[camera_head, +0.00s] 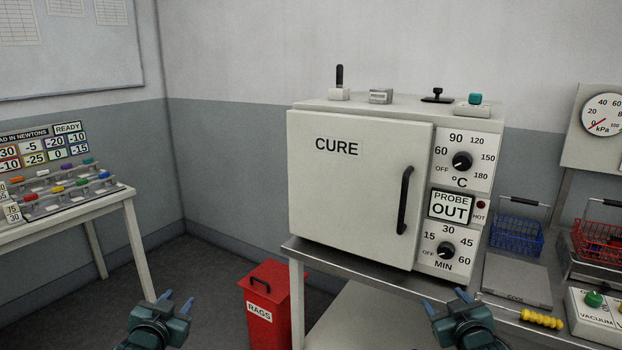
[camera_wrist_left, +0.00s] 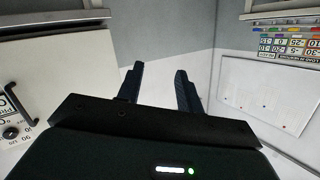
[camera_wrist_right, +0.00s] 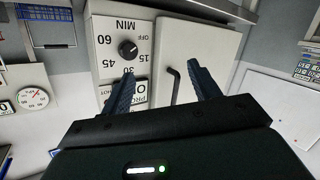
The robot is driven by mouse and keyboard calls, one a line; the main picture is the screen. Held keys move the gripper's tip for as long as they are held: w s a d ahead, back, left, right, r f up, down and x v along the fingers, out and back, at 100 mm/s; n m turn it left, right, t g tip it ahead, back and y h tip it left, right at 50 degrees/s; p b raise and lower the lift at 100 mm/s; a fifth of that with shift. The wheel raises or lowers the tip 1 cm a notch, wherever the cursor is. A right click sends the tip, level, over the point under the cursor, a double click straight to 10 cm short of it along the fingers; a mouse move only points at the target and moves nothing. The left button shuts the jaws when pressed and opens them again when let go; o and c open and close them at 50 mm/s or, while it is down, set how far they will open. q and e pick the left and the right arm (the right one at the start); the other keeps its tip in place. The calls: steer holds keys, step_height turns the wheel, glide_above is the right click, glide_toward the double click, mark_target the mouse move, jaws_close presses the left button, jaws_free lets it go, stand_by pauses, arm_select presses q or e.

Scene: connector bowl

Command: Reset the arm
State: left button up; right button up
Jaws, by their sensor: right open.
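My left gripper (camera_head: 175,304) is at the lower left of the head view, over the floor, between the left table and the red bin. Its fingers are apart and empty, and they also show apart in the left wrist view (camera_wrist_left: 157,88). My right gripper (camera_head: 445,302) is at the lower right, in front of the oven bench. It is open with nothing between its fingers, as the right wrist view (camera_wrist_right: 163,88) also shows. Both grippers are clear of the objects around them.
The CURE oven (camera_head: 355,195), its door shut, stands on a metal bench (camera_head: 335,258). A red rags bin (camera_head: 266,300) stands left of it. Blue (camera_head: 517,235) and red (camera_head: 597,243) baskets and a yellow-handled tool (camera_head: 542,320) are at right. A table (camera_head: 70,218) with coloured switches is at left.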

arm_select(q)
steer(key=s+d+f+g+h, duration=0.1)
steer(key=s+d+f, duration=0.4)
steer(key=s, duration=0.6)
steer(key=s+d+f+g+h, duration=0.1)
steer(key=s+d+f, duration=0.4)
steer(key=s, duration=0.5)
steer(key=s+d+f+g+h, duration=0.1)
steer(key=s+d+f+g, duration=0.2)
steer(key=s, duration=0.8)
step_height(320, 180, down, 2)
steer(key=shift+s+d+n+h, duration=0.3)
steer(key=shift+s+d, duration=0.05)
steer(key=shift+d, duration=0.75)
arm_select(e)
steer(key=s+a+f+g+y, duration=0.1)
steer(key=s+a+f, duration=0.4)
steer(key=s, duration=0.6)
steer(key=s+a+f+g+y, duration=0.1)
steer(key=s+a+f, duration=0.4)
steer(key=s, duration=0.5)
steer(key=s+a+f+g+y, duration=0.1)
steer(key=s+a+f+g, duration=0.2)
steer(key=s, duration=0.8)
step_height(320, 180, down, 2)
steer(key=shift+s+a+f+m+y, duration=0.1)
steer(key=shift+s+a+m+y, duration=0.25)
steer(key=shift+a, duration=0.75)
